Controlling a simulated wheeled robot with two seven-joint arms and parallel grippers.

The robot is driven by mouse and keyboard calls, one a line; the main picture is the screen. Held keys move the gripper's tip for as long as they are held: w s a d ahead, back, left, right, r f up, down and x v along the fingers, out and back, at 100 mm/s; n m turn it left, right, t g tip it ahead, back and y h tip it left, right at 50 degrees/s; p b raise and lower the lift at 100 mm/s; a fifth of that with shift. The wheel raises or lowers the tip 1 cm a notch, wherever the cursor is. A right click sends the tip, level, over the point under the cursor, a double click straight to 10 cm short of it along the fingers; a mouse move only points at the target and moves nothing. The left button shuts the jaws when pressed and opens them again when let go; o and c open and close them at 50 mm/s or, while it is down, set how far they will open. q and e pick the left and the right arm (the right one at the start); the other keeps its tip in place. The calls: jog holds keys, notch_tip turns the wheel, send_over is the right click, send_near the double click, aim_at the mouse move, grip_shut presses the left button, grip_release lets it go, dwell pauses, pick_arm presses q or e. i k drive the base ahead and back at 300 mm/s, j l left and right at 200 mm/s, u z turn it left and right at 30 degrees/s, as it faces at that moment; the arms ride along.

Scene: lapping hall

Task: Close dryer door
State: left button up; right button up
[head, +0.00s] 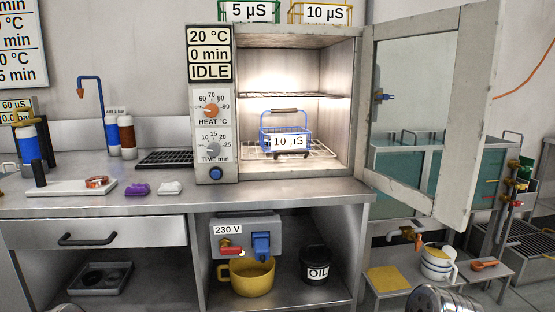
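The dryer (212,128) stands on the steel counter, with its lit chamber open to the front. Its door (455,120), a grey metal frame around a glass pane, is hinged at the chamber's right side and stands wide open, swung out to the right. A blue wire basket (264,134) labelled 10 µS sits on the lower rack inside, apart from the door. The dryer panel reads 20 °C, 0 min and IDLE. Neither of my grippers shows in the head view, and nothing visible touches the door.
The counter (290,189) is bare in front of the chamber. A low bench with a yellow cloth (388,279) and a white pot (437,263) stands below the door.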

aim_at(480, 25)
jog(key=l+u, duration=0.3)
jog(key=l, duration=0.7)
jog(key=i+l+u, duration=0.2)
jog(key=l, duration=0.55)
jog(key=l+u, duration=0.25)
jog(key=l, duration=0.45)
jog(key=i+l+u, duration=0.1)
jog(key=l, duration=0.35)
jog(key=i+l+u, duration=0.1)
jog(key=l, duration=0.35)
jog(key=i+l+u, duration=0.1)
jog(key=l, duration=0.35)
